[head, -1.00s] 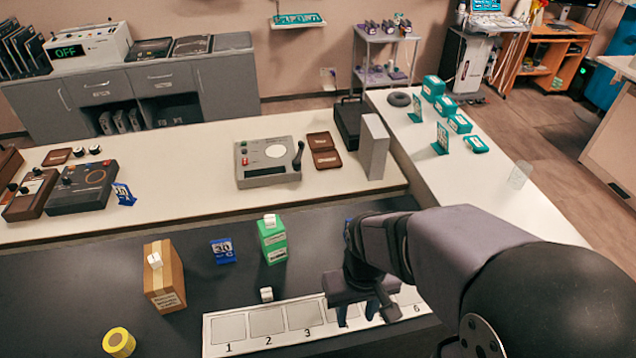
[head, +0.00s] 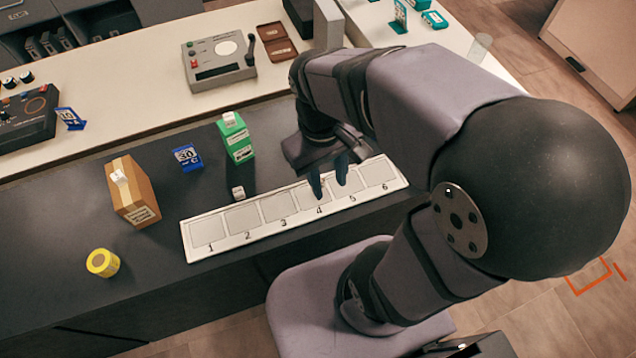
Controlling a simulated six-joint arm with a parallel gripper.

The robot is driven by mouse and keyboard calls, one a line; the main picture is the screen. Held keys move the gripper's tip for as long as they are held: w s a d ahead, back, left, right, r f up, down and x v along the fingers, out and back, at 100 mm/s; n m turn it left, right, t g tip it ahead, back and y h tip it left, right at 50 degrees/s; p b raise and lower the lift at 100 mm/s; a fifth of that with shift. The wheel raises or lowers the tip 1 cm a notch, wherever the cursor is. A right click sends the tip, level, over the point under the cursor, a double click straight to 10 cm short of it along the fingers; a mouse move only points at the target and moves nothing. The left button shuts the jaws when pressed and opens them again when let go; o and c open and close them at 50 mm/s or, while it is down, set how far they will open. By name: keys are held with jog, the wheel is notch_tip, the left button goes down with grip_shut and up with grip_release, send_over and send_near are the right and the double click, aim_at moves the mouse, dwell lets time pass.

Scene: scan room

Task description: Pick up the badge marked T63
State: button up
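No marking T63 is readable in the head view. Three small white tags or badges show: one on top of the cardboard box (head: 119,177), one on top of the green carton (head: 229,118), and one (head: 238,193) standing at the back edge of the numbered board (head: 188,240), behind slot 2. Their marks are too small to read, so I cannot tell which is T63. My gripper (head: 329,179) points down over the board near slots 4 and 5. Its two fingers are apart, with nothing visible between them.
The cardboard box (head: 136,200), green carton (head: 238,142), a blue card stand reading 30 (head: 187,158) and a yellow roll (head: 102,263) stand on the dark counter. A grey device (head: 218,60) sits on the pale counter behind. The numbered slots look empty.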

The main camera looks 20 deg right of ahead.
jog(key=w+n+h+b, duration=1.1)
jog(key=w+n+h, duration=0.2)
jog(key=w+n, duration=0.2)
send_near(330, 185)
jog(key=d+r, duration=0.2)
jog(key=r, duration=0.1)
jog(key=shift+w+d, duration=0.15)
jog(key=shift+d, duration=0.1)
jog(key=shift+f, duration=0.4)
jog(key=shift+p+x, duration=1.95)
jog(key=shift+x, duration=1.35)
jog(key=shift+d+f, duration=0.15)
jog(key=shift+d, duration=0.2)
grip_shut()
